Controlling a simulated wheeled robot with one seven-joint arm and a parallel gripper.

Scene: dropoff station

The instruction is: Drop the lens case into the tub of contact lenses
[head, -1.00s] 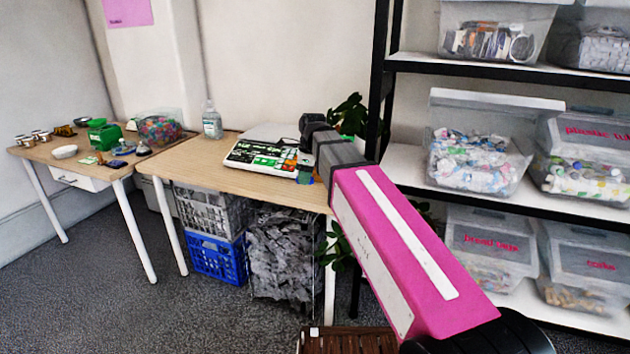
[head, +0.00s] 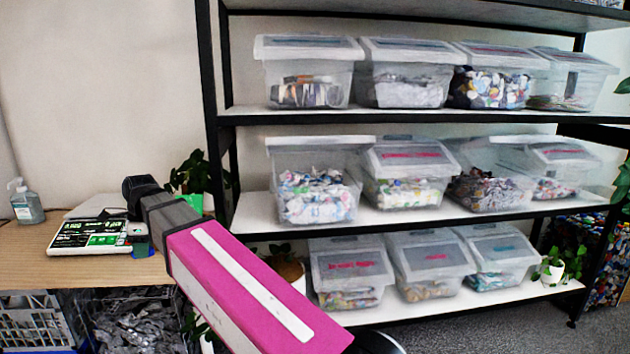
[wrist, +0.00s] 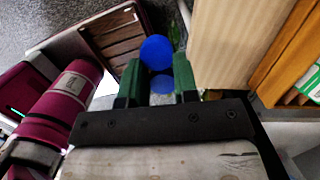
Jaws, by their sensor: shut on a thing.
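My gripper (wrist: 157,73) has two green fingers shut on the lens case (wrist: 156,49), whose two round blue parts show in the wrist view. In the head view my gripper (head: 138,233) is small beside the desk scale, with a bit of blue lens case (head: 142,250) at its tip. Several clear tubs stand on the shelves to the right, well away from my gripper. One middle-shelf tub (head: 318,212) has its lid raised and holds small white and blue packs. I cannot read which tub is labelled for contact lenses.
A black-framed rack (head: 350,117) with white shelves fills the right. A wooden desk (head: 40,268) with a scale (head: 85,238) and a pump bottle (head: 27,203) stands at left. Plants are behind my arm and at the rack's right end (head: 553,268). Grey floor is open at lower right.

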